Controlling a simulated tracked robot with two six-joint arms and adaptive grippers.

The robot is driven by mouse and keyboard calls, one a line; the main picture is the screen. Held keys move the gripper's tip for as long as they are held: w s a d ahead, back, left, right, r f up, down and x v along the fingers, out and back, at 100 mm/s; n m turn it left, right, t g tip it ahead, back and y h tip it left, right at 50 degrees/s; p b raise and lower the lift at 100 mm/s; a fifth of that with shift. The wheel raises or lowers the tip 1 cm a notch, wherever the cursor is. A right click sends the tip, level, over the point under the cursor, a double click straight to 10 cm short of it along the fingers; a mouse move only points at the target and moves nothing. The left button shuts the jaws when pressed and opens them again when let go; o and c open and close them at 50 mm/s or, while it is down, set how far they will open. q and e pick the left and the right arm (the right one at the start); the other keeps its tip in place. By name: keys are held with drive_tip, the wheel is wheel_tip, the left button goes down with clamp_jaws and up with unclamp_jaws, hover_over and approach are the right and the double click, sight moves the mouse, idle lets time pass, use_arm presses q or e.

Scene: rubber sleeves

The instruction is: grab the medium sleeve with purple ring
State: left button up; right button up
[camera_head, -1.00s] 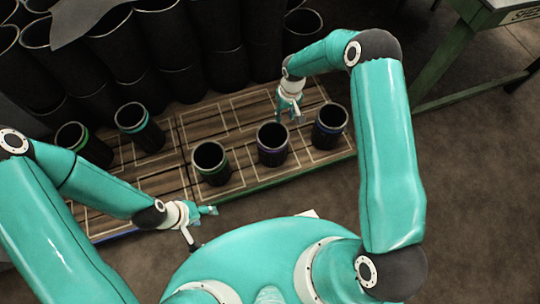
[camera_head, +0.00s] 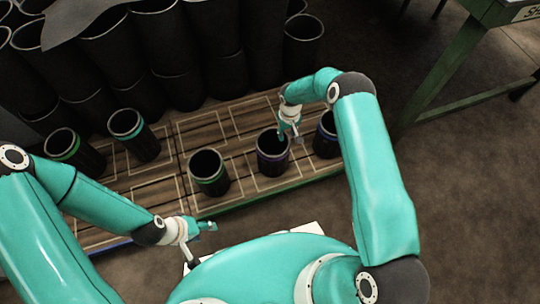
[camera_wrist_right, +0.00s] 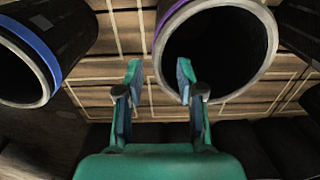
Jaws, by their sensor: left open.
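The sleeve with the purple ring (camera_head: 272,154) stands upright on the wooden pallet, in the middle of the front row of three. In the right wrist view its open mouth (camera_wrist_right: 225,45) and pale rim fill the upper right, with a purple band at the edge. My right gripper (camera_head: 291,137) is at the far right side of this sleeve's mouth in the head view. My left gripper (camera_head: 208,227) is open and empty in front of the pallet.
A blue-ringed sleeve (camera_head: 325,137) stands to the right, partly behind my right arm; a green-ringed one (camera_head: 208,174) stands to the left. Two more sleeves (camera_head: 133,134) stand farther left. Tall black tubes (camera_head: 172,60) crowd the back. A green metal table (camera_head: 445,65) is at right.

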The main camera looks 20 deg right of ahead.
sight(288, 141)
wheel_tip(288, 141, down, 5)
drive_tip(key=shift+s+d+f+b, duration=0.15)
drive_tip(key=shift+b, duration=0.85)
clamp_jaws()
